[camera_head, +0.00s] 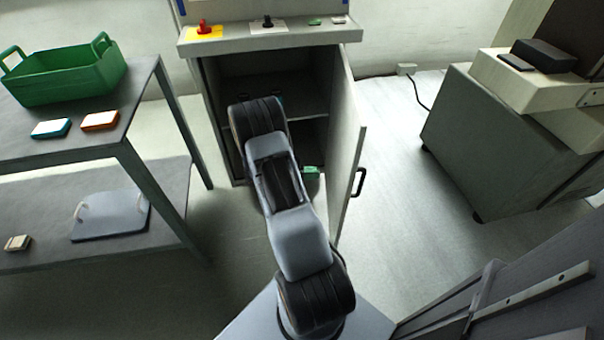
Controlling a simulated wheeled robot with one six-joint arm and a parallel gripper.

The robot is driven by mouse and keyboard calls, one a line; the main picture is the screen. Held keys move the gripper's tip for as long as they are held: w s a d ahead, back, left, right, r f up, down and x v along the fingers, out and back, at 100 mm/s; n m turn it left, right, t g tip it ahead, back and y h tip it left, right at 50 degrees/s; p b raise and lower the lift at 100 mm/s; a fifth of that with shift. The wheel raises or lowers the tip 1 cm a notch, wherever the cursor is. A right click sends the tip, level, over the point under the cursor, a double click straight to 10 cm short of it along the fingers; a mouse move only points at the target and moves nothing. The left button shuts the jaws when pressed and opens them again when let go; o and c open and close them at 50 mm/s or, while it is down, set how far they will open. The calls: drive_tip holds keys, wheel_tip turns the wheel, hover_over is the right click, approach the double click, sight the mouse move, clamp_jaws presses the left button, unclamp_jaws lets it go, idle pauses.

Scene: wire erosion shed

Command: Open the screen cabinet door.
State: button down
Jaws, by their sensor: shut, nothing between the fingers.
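The screen cabinet (211,97) is grey and stands beyond my arm, under a ledge. Its door (346,150) stands open, swung out toward me from the cabinet's right side. A black bar handle (358,182) is on the door's right-hand face, near its free edge. The dark interior with a shelf (305,109) shows through the opening. My arm reaches up in front of the opening and covers part of it. My gripper cannot be made out; the arm seems to hide it.
A green object (311,173) shows low in the opening. The ledge (330,36) bears a red knob on yellow (204,28) and a black knob (267,21). A table (88,138) with a green crate (66,85) stands left. A grey machine (500,150) stands right, beyond clear floor.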

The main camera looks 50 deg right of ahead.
sight(345, 173)
drive_tip(key=x, duration=0.7)
drive_tip(key=shift+s+d+b, duration=0.25)
drive_tip(key=shift+s+b, duration=0.05)
drive_tip(key=shift+b, duration=0.05)
drive_tip(key=shift+s, duration=0.1)
